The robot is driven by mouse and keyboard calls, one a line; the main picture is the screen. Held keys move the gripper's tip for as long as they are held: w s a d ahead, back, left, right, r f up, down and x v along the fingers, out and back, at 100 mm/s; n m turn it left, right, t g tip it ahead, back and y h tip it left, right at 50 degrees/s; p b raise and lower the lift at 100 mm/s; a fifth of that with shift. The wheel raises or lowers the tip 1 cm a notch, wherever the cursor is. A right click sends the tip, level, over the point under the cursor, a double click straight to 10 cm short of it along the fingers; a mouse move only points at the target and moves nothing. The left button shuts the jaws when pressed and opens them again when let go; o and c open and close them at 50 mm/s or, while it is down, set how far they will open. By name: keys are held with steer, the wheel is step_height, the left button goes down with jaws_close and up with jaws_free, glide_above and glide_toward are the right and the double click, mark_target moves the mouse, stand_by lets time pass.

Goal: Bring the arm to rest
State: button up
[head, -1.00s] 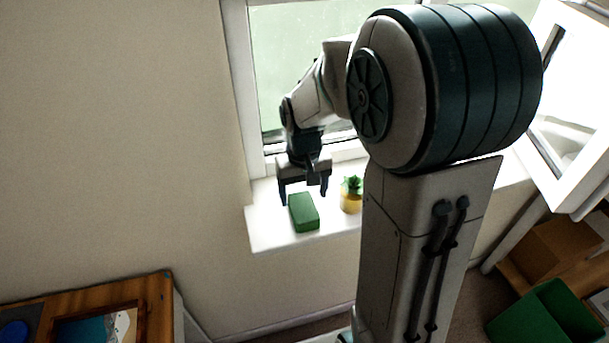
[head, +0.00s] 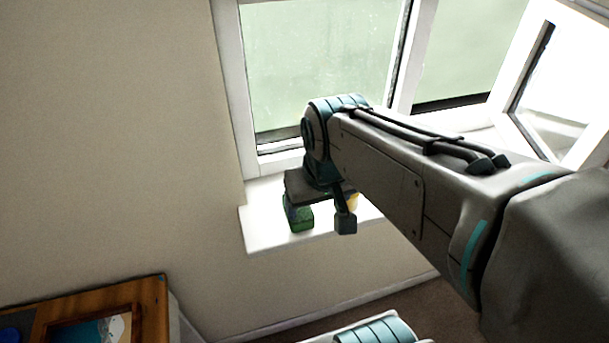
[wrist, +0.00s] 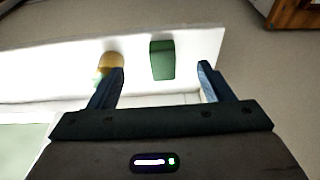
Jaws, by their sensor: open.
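My gripper (head: 322,215) is in front of the window sill, with its fingers apart and nothing between them. In the wrist view my gripper (wrist: 162,80) shows two open blue fingers. A green block (wrist: 162,60) sits on the white sill ahead of the fingertips, apart from them. In the head view the green block (head: 299,221) is partly hidden behind my gripper. My arm reaches in from the right of the head view.
The white sill (head: 262,230) runs below the window (head: 320,65). A yellow pot (wrist: 108,64) stands on it by one finger; in the head view it is mostly hidden. An open window sash (head: 560,85) is at right. A wooden cabinet (head: 152,310) is at lower left.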

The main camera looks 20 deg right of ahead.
steer(key=shift+s+d+f+t, duration=0.1)
steer(key=shift+s+t, duration=0.05)
steer(key=shift+s, duration=0.4)
steer(key=shift+s+f+t, duration=0.1)
steer(key=shift+s+t, duration=0.05)
steer(key=shift+s, duration=0.4)
steer(key=shift+f, duration=0.2)
